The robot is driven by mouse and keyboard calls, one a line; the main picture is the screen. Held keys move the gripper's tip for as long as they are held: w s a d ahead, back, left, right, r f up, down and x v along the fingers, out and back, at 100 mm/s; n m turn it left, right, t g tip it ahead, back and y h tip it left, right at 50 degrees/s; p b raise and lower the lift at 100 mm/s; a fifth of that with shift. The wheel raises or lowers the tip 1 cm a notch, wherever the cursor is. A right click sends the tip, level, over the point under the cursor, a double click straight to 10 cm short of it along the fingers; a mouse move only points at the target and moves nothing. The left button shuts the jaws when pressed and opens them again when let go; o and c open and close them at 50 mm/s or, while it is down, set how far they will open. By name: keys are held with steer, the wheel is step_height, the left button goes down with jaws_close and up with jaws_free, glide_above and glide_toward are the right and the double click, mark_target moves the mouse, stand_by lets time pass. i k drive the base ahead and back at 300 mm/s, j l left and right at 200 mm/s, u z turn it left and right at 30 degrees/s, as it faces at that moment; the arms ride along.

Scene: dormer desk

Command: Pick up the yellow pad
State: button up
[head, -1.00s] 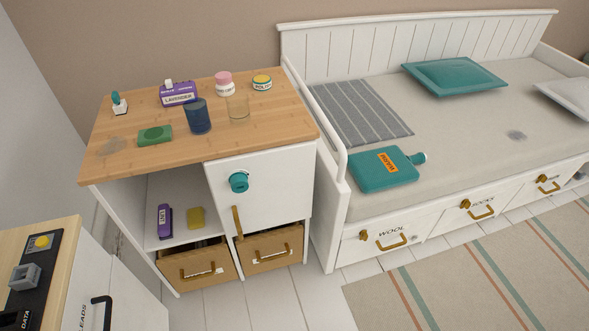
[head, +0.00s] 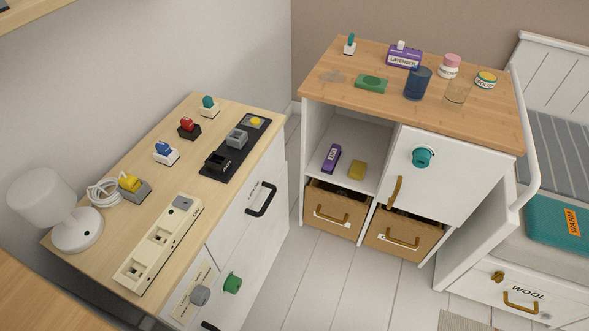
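The yellow pad (head: 357,170) is a small, rounded block. It lies on the open shelf (head: 345,145) of the white cabinet with the wooden top, in the head view. A purple labelled item (head: 331,158) lies just left of it, apart from it. The pad's top and front show, with nothing in front of it. My gripper is not in view.
A desk (head: 225,178) with plugs and a power strip stands at left. White floor (head: 330,275) between is clear.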

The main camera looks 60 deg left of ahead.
mark_target(358, 168)
steer(key=u, duration=1.7)
steer(key=i+z, duration=0.2)
steer(key=i, duration=0.35)
steer(key=i+j+z, duration=0.2)
steer(key=i, duration=0.35)
